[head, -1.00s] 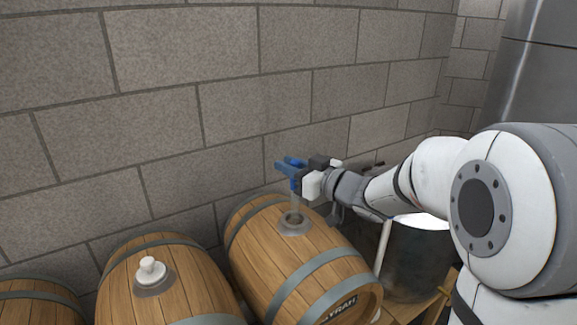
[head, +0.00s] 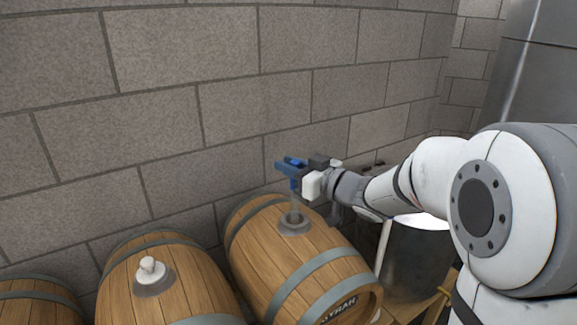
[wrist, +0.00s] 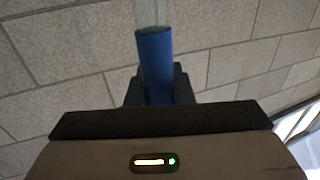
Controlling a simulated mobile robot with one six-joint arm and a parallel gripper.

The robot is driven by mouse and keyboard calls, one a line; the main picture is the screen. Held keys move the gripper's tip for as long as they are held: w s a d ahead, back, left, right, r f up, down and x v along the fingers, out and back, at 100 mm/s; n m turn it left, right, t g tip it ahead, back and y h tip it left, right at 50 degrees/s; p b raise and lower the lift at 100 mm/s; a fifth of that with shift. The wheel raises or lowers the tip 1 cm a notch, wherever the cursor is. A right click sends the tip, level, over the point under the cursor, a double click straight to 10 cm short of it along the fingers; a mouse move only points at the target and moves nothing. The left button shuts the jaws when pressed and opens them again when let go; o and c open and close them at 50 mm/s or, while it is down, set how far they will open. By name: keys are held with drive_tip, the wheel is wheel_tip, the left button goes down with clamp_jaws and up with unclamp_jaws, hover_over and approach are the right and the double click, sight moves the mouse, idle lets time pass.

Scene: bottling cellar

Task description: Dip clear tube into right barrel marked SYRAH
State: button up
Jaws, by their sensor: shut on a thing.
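My gripper (head: 299,178) is above this hole, shut on the blue grip of the clear tube. The clear tube (head: 295,207) hangs down from the gripper to the hole, and its lower end looks to be at or inside the opening; the exact depth is hidden. In the wrist view the blue grip (wrist: 155,66) sits between the fingers, with the clear tube (wrist: 152,12) beyond it.
A middle barrel (head: 185,288) with a white bung (head: 150,268) stands to the left, and another barrel (head: 38,300) is at the far left. A dark open vessel (head: 420,262) stands right of the right barrel. The block wall (head: 180,110) rises close behind.

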drive_tip(key=shift+r, duration=0.1)
wheel_tip(320, 180, up, 26)
drive_tip(key=p, duration=2.2)
drive_tip(key=shift+p, duration=0.35)
